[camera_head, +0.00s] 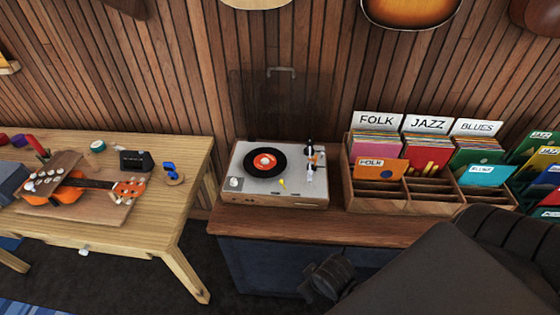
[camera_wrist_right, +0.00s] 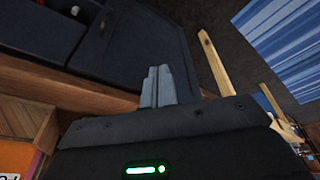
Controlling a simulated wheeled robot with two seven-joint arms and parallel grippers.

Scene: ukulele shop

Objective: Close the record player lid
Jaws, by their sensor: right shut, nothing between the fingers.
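The record player (camera_head: 275,190) sits on the wooden counter top, with an orange-centred black record (camera_head: 265,163) on it. Its see-through dark lid (camera_head: 283,105) stands open and upright behind the deck, with a small handle (camera_head: 281,70) at its top edge. My right gripper shows in the right wrist view (camera_wrist_right: 157,86), its two fingers together and empty. It is apart from the lid, low by the counter's front side. My left gripper is in neither view.
A wooden record crate (camera_head: 400,205) with folk, jazz and blues sleeves stands just right of the player. A wooden table (camera_head: 150,228) with an orange ukulele (camera_head: 65,195) is at the left. My dark arm covers the lower right. Space above the deck is clear.

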